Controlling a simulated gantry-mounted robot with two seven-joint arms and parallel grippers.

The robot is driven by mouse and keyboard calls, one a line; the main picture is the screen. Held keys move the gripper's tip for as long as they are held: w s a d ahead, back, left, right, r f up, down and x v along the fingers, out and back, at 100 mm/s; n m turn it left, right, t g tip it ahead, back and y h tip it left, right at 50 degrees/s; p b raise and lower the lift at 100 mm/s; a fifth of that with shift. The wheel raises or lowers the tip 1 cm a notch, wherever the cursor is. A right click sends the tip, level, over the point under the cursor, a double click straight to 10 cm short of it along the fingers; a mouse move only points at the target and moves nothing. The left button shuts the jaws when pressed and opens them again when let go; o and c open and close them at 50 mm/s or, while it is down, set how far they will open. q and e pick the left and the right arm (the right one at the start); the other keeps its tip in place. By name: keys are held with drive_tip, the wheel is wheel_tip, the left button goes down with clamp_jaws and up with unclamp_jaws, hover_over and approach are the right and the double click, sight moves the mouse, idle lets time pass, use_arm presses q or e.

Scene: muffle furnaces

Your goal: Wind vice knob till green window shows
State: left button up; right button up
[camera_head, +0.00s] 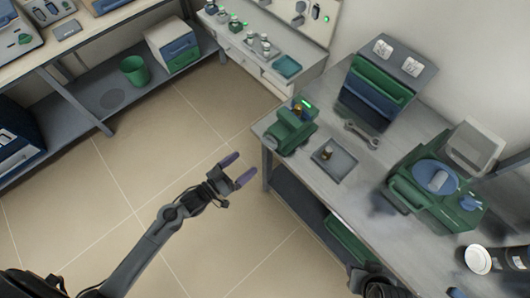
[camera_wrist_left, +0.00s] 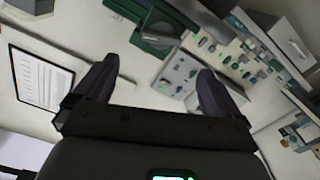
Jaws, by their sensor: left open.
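The green vice (camera_head: 290,132) stands at the near left corner of the grey bench in the head view. A small brass-coloured part (camera_head: 298,112) shows on its top, perhaps the knob. A bright green strip (camera_head: 307,103) glows beside it. My left gripper (camera_head: 238,169) is open and empty, over the floor to the left of the bench and apart from the vice. Its two purple fingers stand wide apart in the left wrist view (camera_wrist_left: 155,85). I cannot clearly identify the vice in that view. My right gripper does not show clearly.
A tray (camera_head: 334,161) with a small object lies right of the vice, with a wrench (camera_head: 361,134) behind it. A green and blue machine (camera_head: 436,187) stands farther right. A drawer unit (camera_head: 262,55) is behind. Open floor surrounds my left arm.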

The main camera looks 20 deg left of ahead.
sight(266, 145)
use_arm(q)
drive_tip(key=x, duration=0.5)
drive_tip(key=b+x, duration=0.1)
drive_tip(key=x, duration=0.5)
drive_tip(key=shift+f, duration=0.25)
drive_tip(key=shift+c, duration=0.3)
drive_tip(key=c, duration=1)
drive_tip(key=shift+r+m, duration=0.1)
drive_tip(key=shift+m, duration=1.4)
drive_tip(key=o, duration=1.1)
drive_tip(key=shift+c, duration=0.2)
